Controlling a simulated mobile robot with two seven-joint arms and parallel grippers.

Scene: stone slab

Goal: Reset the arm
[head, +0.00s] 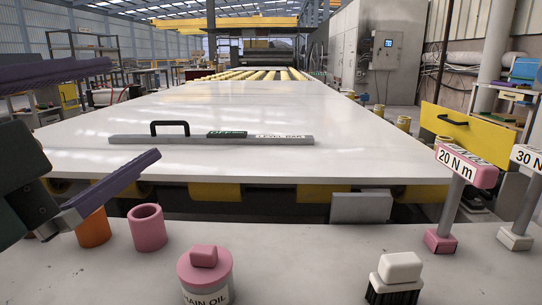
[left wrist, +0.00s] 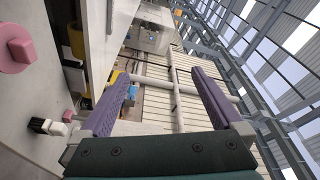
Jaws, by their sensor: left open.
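My left gripper (head: 133,108) comes in from the left edge of the head view. Its two purple fingers are spread wide apart, with nothing between them. The fingers are tilted, pointing right over the near left part of the white stone slab (head: 240,105). In the left wrist view the same gripper (left wrist: 161,76) shows both fingers apart and empty, with the wall and roof of the hall beyond. My right gripper is not in view.
A level bar (head: 215,140) with a black handle lies on the slab. On the near ledge stand an orange cup (head: 93,230), a pink cup (head: 147,229), a chain oil jar (head: 205,277), a white-topped brush (head: 397,278) and torque tools, one marked 20 N m (head: 452,200).

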